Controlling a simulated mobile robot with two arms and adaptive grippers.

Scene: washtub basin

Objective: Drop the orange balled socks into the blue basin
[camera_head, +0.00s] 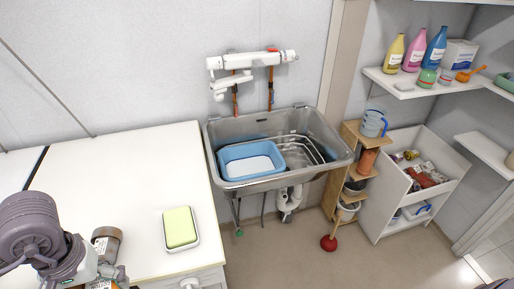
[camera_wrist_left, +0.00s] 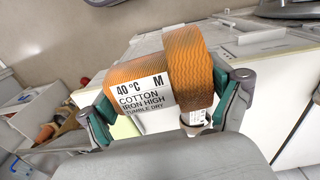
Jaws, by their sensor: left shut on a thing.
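The orange balled socks (camera_wrist_left: 187,62) fill the middle of the left wrist view, with a white care label facing the camera. My left gripper (camera_wrist_left: 165,108) is shut on them, one finger on each side. In the head view my left gripper (camera_head: 92,279) is at the bottom left, over the white worktop, and the socks are mostly cut off by the frame edge. The blue basin (camera_head: 234,174) sits inside the steel sink, to the right of and beyond the gripper. It has a pale bottom and looks empty. My right gripper is not in view.
The steel sink (camera_head: 328,150) holds a wire rack (camera_head: 297,150) right of the basin. A jar (camera_head: 107,238) and a green sponge on a dish (camera_head: 180,227) are on the worktop (camera_head: 130,165). A wooden shelf stand (camera_head: 350,133) is right of the sink.

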